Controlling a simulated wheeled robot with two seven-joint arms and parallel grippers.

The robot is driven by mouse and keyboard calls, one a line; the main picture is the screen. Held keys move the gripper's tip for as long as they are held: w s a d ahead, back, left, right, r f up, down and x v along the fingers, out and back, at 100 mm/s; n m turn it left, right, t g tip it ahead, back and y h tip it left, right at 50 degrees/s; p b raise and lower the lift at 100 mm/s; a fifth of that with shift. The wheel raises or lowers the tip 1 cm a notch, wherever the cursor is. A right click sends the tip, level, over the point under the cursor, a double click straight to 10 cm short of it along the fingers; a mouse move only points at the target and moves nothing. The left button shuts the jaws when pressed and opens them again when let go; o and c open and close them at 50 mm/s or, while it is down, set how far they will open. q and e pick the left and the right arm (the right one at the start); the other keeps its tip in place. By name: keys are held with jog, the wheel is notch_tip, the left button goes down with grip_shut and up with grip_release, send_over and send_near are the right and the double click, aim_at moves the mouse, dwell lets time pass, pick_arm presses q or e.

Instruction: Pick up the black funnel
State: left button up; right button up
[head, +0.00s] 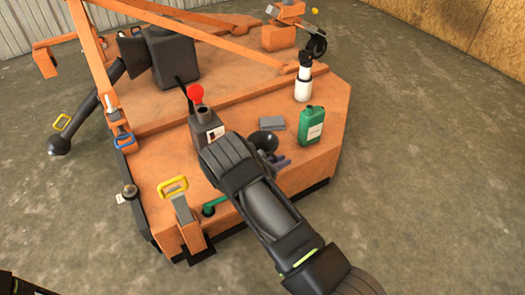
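Only a dark piece of my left arm shows at the bottom left corner.
A green bottle (311,126) and a white bottle with a black top (304,78) stand right of the funnel. The grey block (272,123) lies behind it. Orange beams cross the back.

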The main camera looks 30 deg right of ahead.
grip_shut()
dwell(1.5)
